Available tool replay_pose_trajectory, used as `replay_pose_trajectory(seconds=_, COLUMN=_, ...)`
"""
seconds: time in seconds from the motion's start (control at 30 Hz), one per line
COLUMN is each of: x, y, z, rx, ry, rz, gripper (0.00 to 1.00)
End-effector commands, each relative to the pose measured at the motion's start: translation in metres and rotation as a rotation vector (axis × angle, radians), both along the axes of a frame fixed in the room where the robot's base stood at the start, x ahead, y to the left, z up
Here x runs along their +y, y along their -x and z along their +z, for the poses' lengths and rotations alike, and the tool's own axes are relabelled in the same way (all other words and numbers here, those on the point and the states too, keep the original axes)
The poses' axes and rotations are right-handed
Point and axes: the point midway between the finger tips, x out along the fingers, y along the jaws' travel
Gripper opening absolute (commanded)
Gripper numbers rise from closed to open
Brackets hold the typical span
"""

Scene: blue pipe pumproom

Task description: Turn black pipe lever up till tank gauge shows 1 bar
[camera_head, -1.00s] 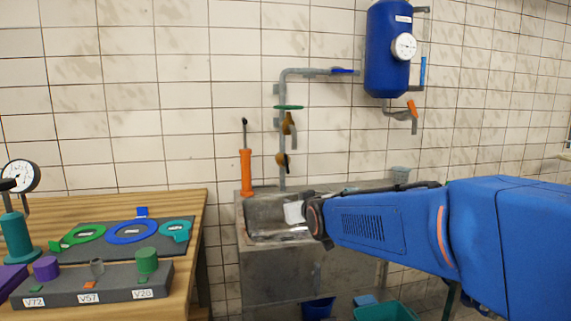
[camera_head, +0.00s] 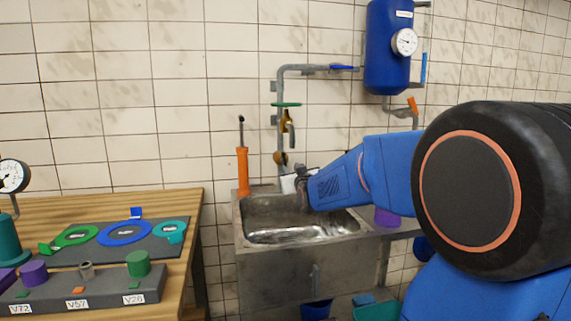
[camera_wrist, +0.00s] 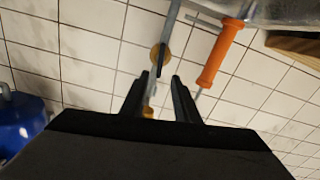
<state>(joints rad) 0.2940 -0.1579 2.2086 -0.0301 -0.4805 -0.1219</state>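The blue tank (camera_head: 388,60) hangs high on the wall, with its round white gauge (camera_head: 405,42) facing me; the reading is too small to tell. A grey pipe (camera_head: 280,95) runs down the wall to its left. An upper brass valve (camera_head: 287,120) with a dark handle and a lower brass valve (camera_head: 280,158) sit on it. I cannot tell which dark handle is the black lever. My gripper (camera_head: 296,177) is near the pipe's lower end, above the sink. In the wrist view my gripper (camera_wrist: 161,78) is open and empty, with the pipe and brass parts behind its fingers.
A metal sink (camera_head: 300,220) stands below the pipe, with an orange-handled tool (camera_head: 242,170) upright at its left. A blue lever (camera_head: 341,68) and green wheel (camera_head: 286,104) are on the pipe. A wooden bench (camera_head: 185,205) with rings and blocks stands left.

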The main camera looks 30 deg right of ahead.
Motion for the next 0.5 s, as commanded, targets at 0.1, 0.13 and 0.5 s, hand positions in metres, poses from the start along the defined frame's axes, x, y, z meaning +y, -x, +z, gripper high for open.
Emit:
replay_pose_trajectory(seconds=0.1, x=-0.005, y=-0.018, z=-0.001, rx=0.002, ry=-0.001, rz=0.000, gripper=0.28)
replay_pose_trajectory(seconds=0.13, x=-0.006, y=-0.023, z=-0.001, rx=0.001, ry=0.000, rz=0.000, gripper=0.28)
replay_pose_trajectory(seconds=0.5, x=-0.021, y=-0.075, z=-0.001, rx=0.001, ry=0.000, rz=0.000, gripper=0.28)
